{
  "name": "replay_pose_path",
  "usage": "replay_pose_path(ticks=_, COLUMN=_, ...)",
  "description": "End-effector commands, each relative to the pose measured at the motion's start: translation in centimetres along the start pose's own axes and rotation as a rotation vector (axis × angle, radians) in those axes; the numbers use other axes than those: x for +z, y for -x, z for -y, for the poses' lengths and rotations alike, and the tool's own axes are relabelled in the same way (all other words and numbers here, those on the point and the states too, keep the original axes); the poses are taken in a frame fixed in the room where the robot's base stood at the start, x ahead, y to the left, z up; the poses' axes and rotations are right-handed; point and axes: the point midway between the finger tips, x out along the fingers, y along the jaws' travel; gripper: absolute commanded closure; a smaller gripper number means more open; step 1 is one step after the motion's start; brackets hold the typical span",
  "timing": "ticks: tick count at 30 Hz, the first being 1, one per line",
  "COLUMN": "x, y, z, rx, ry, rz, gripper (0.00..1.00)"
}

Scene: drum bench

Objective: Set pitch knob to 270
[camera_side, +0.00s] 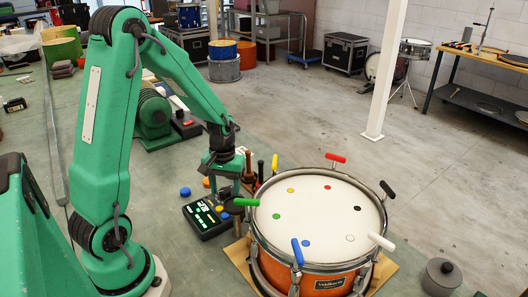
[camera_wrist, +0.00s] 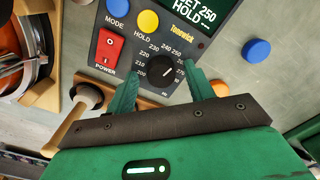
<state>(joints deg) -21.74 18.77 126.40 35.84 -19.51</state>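The tuner box (camera_side: 203,219) stands on the bench left of the drum in the side view. In the wrist view its black pitch knob (camera_wrist: 168,72) sits in a dial of numbers, with its white mark toward the upper right, near 250 to 260. The screen (camera_wrist: 200,10), partly cut off, reads "SET 250" and "HOLD". My gripper (camera_wrist: 160,76) is open, one green finger on each side of the knob, with a gap visible on both sides. In the side view my gripper (camera_side: 224,181) is above the tuner box; the knob is hard to make out there.
A red power switch (camera_wrist: 108,47), a blue MODE button (camera_wrist: 117,6) and a yellow HOLD button (camera_wrist: 147,20) are beside the knob. A blue disc (camera_wrist: 257,50) and an orange disc (camera_wrist: 219,88) lie on the bench. The drum (camera_side: 320,220) stands close on the right.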

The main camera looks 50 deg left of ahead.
Motion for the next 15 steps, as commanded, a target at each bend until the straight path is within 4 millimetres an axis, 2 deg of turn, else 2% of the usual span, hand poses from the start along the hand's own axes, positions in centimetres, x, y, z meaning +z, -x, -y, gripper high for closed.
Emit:
replay_pose_path(ticks=1, x=0.01, y=0.01, z=0.00, rx=0.000, ry=0.000, rz=0.000, gripper=0.56)
replay_pose_path(ticks=6, x=0.01, y=0.01, z=-0.02, rx=0.000, ry=0.000, rz=0.000, gripper=0.90)
replay_pose_path(ticks=15, x=0.01, y=0.03, z=-0.14, rx=0.001, ry=-0.014, rz=-0.002, gripper=0.91)
